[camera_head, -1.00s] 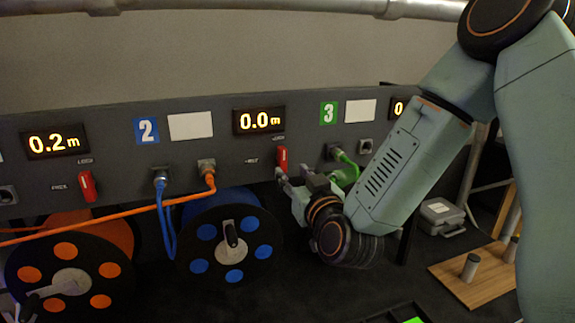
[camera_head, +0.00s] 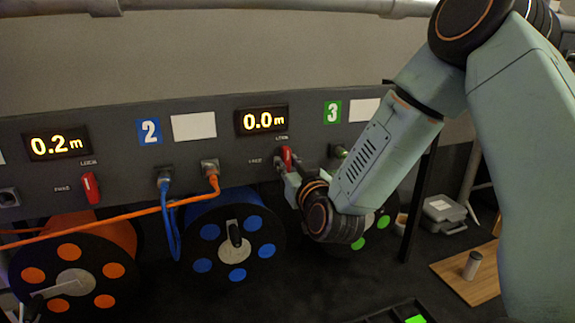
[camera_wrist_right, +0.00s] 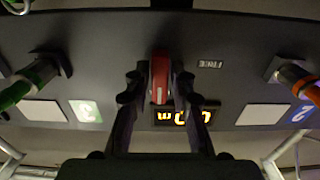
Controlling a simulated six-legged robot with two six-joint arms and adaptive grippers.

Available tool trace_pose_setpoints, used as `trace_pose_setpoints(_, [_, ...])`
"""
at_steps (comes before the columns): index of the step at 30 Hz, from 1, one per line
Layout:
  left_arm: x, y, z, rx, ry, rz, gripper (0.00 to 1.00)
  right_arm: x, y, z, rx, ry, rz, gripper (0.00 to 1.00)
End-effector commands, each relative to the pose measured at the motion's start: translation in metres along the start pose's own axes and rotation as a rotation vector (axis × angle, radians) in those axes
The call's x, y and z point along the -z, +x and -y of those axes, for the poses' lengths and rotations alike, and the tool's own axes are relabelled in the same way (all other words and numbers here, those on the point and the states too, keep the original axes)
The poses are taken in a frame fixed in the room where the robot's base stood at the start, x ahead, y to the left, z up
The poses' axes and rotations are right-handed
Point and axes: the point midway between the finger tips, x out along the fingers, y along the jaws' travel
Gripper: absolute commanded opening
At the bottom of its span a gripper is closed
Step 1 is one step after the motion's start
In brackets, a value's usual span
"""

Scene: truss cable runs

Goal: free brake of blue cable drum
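The blue cable drum (camera_head: 263,222) sits under panel section 2 (camera_head: 149,131), with a dark crank handle at its hub. Its red brake lever (camera_head: 287,157) is on the panel below the 0.0 m display (camera_head: 261,121) and stands about upright, near the LOCK label. My right gripper (camera_head: 283,164) is at this lever. In the right wrist view, upside down, the red lever (camera_wrist_right: 160,78) lies between the two fingers of my right gripper (camera_wrist_right: 159,85); narrow gaps seem to show on both sides. My left gripper is not in view.
An orange drum (camera_head: 118,235) with its own red lever (camera_head: 91,188) is at left. Orange and blue cables (camera_head: 168,225) hang from the panel sockets. A green-dotted drum (camera_head: 383,222) is partly hidden behind my right arm. A grey case (camera_head: 442,212) and wooden board (camera_head: 455,283) lie at right.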

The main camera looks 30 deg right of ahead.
Motion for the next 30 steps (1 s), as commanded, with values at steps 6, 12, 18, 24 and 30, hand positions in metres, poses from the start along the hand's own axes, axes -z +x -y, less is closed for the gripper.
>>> trace_pose_setpoints(6, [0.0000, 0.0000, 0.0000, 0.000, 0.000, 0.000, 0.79, -0.0001, 0.0014, 0.0013, -0.001, -0.001, 0.000, 0.02])
trace_pose_setpoints(12, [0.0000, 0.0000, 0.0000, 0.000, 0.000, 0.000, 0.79, 0.0004, 0.0014, 0.0016, 0.000, -0.001, -0.001, 0.00])
trace_pose_setpoints(18, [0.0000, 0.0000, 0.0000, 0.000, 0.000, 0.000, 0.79, 0.0007, 0.0014, 0.0014, 0.000, -0.014, -0.002, 0.00])
trace_pose_setpoints(24, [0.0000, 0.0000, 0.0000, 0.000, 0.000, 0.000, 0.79, 0.0009, 0.0015, 0.0015, 0.000, -0.092, -0.003, 0.00])
trace_pose_setpoints(30, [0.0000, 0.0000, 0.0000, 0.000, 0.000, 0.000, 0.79, 0.0012, 0.0016, 0.0017, -0.001, -0.244, -0.003, 0.00])
